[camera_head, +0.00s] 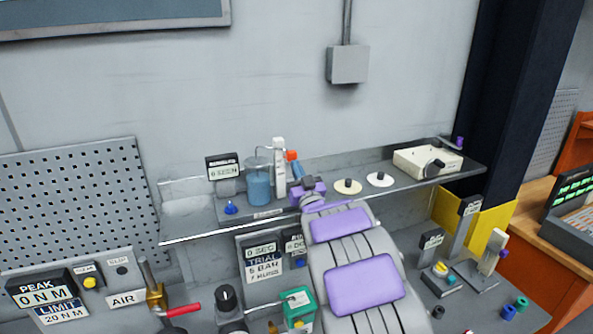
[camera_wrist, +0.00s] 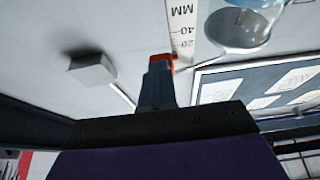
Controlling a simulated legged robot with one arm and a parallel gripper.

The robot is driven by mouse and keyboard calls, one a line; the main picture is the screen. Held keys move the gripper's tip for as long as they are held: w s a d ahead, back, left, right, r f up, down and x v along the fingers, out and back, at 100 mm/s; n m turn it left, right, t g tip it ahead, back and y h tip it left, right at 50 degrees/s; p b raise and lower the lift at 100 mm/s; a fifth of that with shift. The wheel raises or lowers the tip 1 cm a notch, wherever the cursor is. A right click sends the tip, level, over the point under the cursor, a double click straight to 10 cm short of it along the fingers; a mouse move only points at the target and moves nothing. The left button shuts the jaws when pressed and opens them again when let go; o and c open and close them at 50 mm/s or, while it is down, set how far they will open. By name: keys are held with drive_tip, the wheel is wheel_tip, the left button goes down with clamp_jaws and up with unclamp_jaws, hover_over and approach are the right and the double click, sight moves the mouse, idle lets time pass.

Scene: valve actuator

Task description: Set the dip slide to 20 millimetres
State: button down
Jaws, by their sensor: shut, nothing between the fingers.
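The dip slide is a white upright post (camera_head: 280,172) beside a glass beaker of blue liquid (camera_head: 258,186) on the shelf. In the wrist view its white scale (camera_wrist: 181,18) reads upside down, with 20, 40 and MM legible. The beaker (camera_wrist: 238,22) shows beside it there. My gripper (camera_head: 292,156) is shut and points up just right of the post. The slide's pointer is not clear.
A small dark display (camera_head: 224,167) stands left of the beaker. Two pale discs (camera_head: 380,180) and a cream box with a dark knob (camera_head: 428,160) lie to the right on the shelf. A blue knob (camera_head: 230,208) is near the shelf's front.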

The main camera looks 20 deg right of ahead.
drive_tip(key=shift+w+a+f, duration=0.1)
drive_tip(key=shift+a+f, duration=0.05)
drive_tip(key=shift+a, duration=0.1)
